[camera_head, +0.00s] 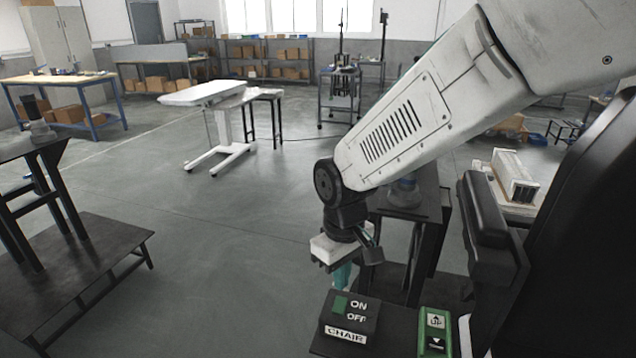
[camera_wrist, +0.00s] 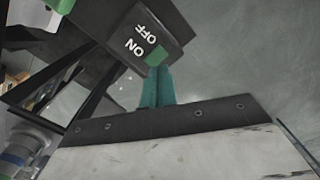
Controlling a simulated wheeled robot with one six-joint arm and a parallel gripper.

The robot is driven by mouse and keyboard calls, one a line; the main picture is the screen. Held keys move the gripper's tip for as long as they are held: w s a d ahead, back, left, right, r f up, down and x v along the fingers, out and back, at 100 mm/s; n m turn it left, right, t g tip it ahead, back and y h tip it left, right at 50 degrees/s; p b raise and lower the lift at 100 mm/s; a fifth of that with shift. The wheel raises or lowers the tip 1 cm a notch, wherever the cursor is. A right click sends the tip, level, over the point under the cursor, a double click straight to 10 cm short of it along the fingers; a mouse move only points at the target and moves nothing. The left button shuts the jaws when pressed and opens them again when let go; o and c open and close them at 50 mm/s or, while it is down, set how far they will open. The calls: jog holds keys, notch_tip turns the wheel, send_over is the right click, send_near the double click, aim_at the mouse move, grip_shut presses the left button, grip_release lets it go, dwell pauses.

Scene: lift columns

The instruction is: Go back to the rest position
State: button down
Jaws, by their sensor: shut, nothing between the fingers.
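My gripper (camera_head: 342,275) hangs from my white arm at the lower middle of the head view, its teal fingers pointing down. The fingers are shut and empty. They are just behind a dark control box (camera_head: 350,316) with a green switch, ON and OFF lettering and a CHAIR label. In the wrist view, the teal fingers (camera_wrist: 157,88) are close together and overlap the lower edge of the box (camera_wrist: 150,38) beside the green switch. I cannot tell whether they touch it. My arm's rest position is not marked in either view.
A green up/down panel (camera_head: 434,330) is right of the box. A black chair-like seat with an armrest (camera_head: 487,215) stands at the right. A dark stand is behind my gripper. A low black platform (camera_head: 75,270) is at the left. The grey floor (camera_head: 240,260) between is clear.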

jog(key=s+d+r+m, duration=0.4)
jog(key=s+d+r, duration=0.2)
jog(key=s+d, duration=0.3)
jog(key=s+d+r+m+t, duration=0.1)
jog(key=s+d+r+m, duration=0.2)
jog(key=s+d+r, duration=0.4)
jog(key=s+d, duration=0.3)
jog(key=d, duration=0.1)
jog(key=shift+d+r+m+t, duration=0.2)
jog(key=shift+r+m+t, duration=0.1)
jog(key=shift+m, duration=0.1)
jog(key=shift+s, duration=0.1)
